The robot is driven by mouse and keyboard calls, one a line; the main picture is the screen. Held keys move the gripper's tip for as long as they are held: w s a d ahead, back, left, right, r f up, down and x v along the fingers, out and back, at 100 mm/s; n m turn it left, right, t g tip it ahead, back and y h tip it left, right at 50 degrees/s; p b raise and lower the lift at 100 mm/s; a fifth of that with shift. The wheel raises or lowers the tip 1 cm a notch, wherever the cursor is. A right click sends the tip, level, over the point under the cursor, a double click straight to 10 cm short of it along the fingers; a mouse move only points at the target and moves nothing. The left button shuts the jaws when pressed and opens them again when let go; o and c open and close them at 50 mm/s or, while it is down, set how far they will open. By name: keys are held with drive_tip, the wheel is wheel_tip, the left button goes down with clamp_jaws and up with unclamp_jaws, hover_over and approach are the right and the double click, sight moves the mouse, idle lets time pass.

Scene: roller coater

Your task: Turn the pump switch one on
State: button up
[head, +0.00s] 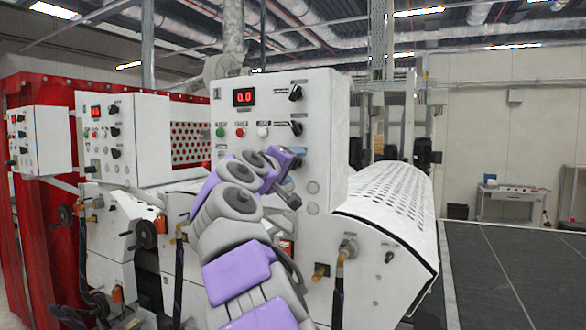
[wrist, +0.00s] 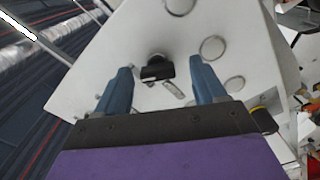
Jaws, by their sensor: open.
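A white control panel (head: 320,105) stands in front of me with a red display reading 0.0. Black rotary switches show on its right side, an upper one (head: 295,92) and a lower one (head: 296,128); I cannot read their labels. My gripper (head: 298,157) is at the panel below the lower switch, and my arm hides part of the panel. In the wrist view my gripper (wrist: 161,70) is open, its blue fingers spread on either side of a black switch (wrist: 157,70). I see no clear contact with the switch. I cannot tell which labelled switch this is.
Green (head: 220,132), red (head: 239,132) and white (head: 263,132) buttons sit left of the switches. A perforated white cover (head: 395,195) slopes out to the right. Other machine units stand at left.

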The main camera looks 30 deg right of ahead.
drive_tip(key=v, duration=1.6)
drive_tip(key=shift+f, duration=0.1)
drive_tip(key=s+d+f+m+g+y, duration=0.15)
drive_tip(key=s+f, duration=0.25)
drive_tip(key=f, duration=0.4)
drive_tip(key=s+d+f+g+y, duration=0.3)
drive_tip(key=s+f, duration=0.2)
drive_tip(key=f, duration=0.3)
drive_tip(key=s+d+f+m+g+y, duration=0.1)
drive_tip(key=s+d+f+g+y, duration=0.2)
drive_tip(key=f, duration=0.5)
drive_tip(key=s+a+f+g+y, duration=0.1)
drive_tip(key=s+a+f+y, duration=0.1)
drive_tip(key=s+a+f, duration=0.2)
drive_tip(key=s+a+f+g+y, duration=0.2)
drive_tip(key=s+a+f, duration=0.3)
drive_tip(key=s+f, duration=0.6)
drive_tip(key=s+a+f+n+g+y, duration=0.1)
drive_tip(key=s+a+f, duration=0.3)
drive_tip(key=s+f, duration=0.4)
drive_tip(key=s+g+y, duration=0.1)
drive_tip(key=s, duration=0.3)
drive_tip(key=shift+a+y, duration=0.3)
drive_tip(key=shift+y, duration=0.05)
